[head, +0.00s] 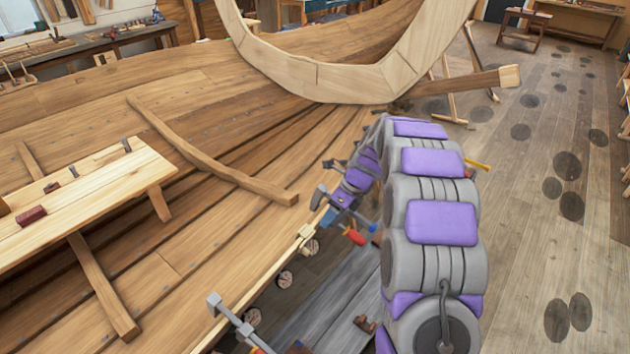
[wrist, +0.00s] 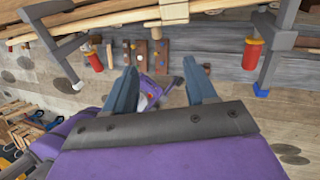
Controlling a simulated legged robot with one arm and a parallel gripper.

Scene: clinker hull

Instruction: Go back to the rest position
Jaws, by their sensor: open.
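My gripper (wrist: 160,68) shows in the wrist view as two blue-grey fingers spread wide apart. Nothing is clearly held between them; a small purple and white shape shows beyond the gap, and I cannot tell what it is. In the head view my grey and purple arm folds over and hangs down beside the hull's edge. The gripper end (head: 340,216) is small there and partly mixed in with the clamps. The wooden clinker hull (head: 235,150) fills the left and middle of the head view.
Clamps (head: 235,322) sit along the hull's edge; two with red handles (wrist: 253,58) flank the gripper in the wrist view. A grey plank (head: 335,300) lies below the edge. A bench (head: 110,180) stands in the hull. The floor (head: 540,230) at right is largely clear.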

